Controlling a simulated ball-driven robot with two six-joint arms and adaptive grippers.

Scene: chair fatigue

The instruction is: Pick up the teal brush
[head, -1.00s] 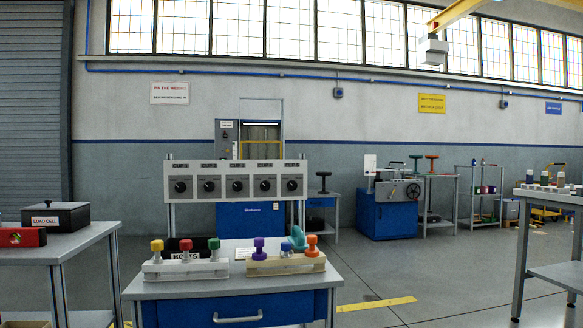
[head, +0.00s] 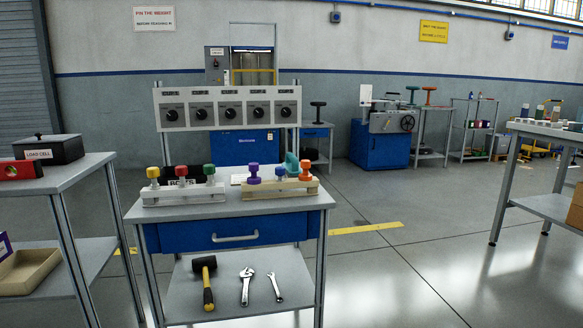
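A teal object (head: 291,164) stands at the back right of the workbench with the blue drawer (head: 228,234), partly hidden behind the right-hand rack. It is small here, and I cannot tell its full shape or whether it is the brush. The pale wooden rack (head: 280,192) in front of it holds purple, blue and orange knobs. Neither of my grippers is in view.
A white rack (head: 182,197) with yellow, red and green knobs stands on the bench's left. A mallet (head: 206,282) and two wrenches lie on the lower shelf (head: 185,307). A side table (head: 62,176) stands left. Open floor (head: 400,260) lies to the right.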

